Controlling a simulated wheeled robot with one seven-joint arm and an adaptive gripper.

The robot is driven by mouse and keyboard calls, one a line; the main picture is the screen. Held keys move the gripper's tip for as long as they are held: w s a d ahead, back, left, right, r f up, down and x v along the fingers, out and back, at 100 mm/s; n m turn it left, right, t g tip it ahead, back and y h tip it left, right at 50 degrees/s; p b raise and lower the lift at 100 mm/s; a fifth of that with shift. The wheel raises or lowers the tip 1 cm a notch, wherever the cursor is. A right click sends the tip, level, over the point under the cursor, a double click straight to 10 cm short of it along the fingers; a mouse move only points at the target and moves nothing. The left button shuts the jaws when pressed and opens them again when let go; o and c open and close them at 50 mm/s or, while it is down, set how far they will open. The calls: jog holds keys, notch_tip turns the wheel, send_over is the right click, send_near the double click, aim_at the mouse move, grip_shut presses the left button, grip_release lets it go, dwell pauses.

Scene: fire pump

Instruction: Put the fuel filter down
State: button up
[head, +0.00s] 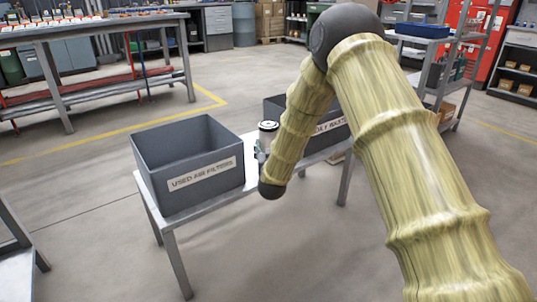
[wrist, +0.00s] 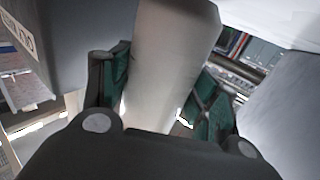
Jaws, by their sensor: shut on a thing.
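The fuel filter is a pale cylinder with a dark-rimmed top (head: 268,128). It stands roughly upright between the two bins in the head view and fills the middle of the wrist view (wrist: 168,65). My gripper (head: 261,151) is shut on it, with green-padded fingers on both sides in the wrist view (wrist: 158,95). A grey bin labelled "USED AIR FILTERS" (head: 165,190) is left of the gripper. A second dark bin (head: 282,108) is behind to the right, its label partly hidden by my arm. Whether the filter's base touches the table cannot be told.
Both bins stand on a small light table (head: 217,202), with a narrow gap between them. A long workbench (head: 95,27) is at the back left. A metal shelf (head: 462,75) with a blue tray (head: 422,30) is at the right. Open floor surrounds the table.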

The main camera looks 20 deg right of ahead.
jog(key=shift+f, duration=0.2)
jog(key=o, duration=1.4)
jog(key=shift+c, duration=0.2)
